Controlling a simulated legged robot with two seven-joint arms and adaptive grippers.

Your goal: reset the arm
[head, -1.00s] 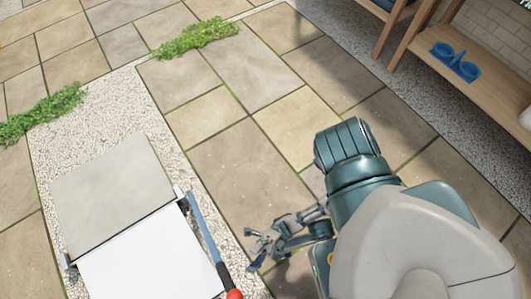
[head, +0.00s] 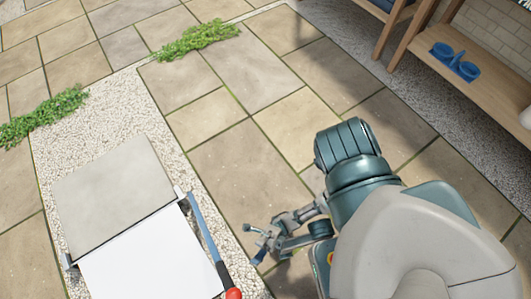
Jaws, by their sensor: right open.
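My right arm comes in from the lower right, bent, with its right gripper (head: 262,243) low in the picture over the paving. The right gripper is open and holds nothing that I can see. It is to the right of the blue-handled tool and apart from it. My left arm and left gripper are outside the picture.
A grey slab (head: 117,195) and a white panel (head: 150,262) lie at the lower left. A blue bar with a red end (head: 207,240) runs along their right side.

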